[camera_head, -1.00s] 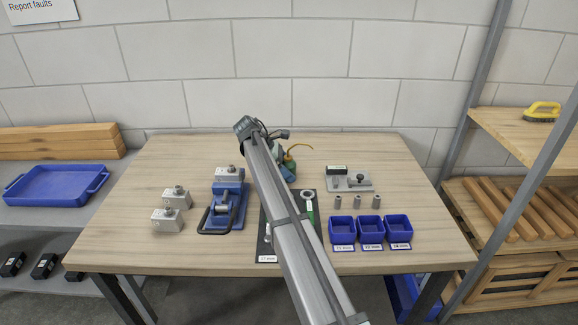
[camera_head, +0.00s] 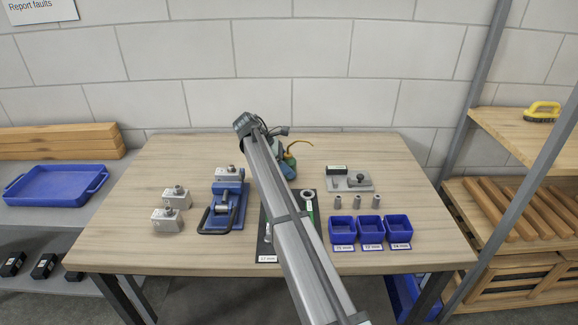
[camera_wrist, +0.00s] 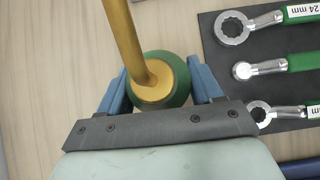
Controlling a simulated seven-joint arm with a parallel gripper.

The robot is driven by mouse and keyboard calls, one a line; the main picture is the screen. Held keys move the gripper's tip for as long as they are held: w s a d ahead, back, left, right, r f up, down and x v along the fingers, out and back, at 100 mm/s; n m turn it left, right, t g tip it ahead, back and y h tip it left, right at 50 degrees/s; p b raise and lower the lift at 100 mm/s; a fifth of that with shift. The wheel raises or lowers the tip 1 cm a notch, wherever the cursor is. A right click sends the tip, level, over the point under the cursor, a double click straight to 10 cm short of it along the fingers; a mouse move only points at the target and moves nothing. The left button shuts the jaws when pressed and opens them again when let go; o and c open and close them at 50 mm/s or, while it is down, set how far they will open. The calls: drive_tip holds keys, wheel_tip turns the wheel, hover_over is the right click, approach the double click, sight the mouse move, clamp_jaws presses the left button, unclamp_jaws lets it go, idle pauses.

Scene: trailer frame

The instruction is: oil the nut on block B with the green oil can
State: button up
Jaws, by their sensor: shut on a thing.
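The green oil can (camera_wrist: 181,82) with its brass spout (camera_wrist: 122,40) is between the blue fingers of my gripper (camera_wrist: 160,84) in the wrist view, and the gripper is shut on it. In the head view the oil can (camera_head: 290,165) shows at the back middle of the table, partly hidden by my arm. Two grey blocks with nuts, one at the back (camera_head: 177,197) and one in front (camera_head: 167,219), stand on the left. A third nutted block (camera_head: 228,177) sits at the blue vise (camera_head: 225,214). The block letters are too small to read.
A dark mat (camera_wrist: 275,88) with several wrenches lies beside the can. Three blue bins (camera_head: 370,230), several small metal cylinders (camera_head: 357,202) and a grey plate fixture (camera_head: 349,183) stand on the right. The table's back left is clear.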

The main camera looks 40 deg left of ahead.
sight(287, 152)
drive_tip(key=shift+r, duration=2.5)
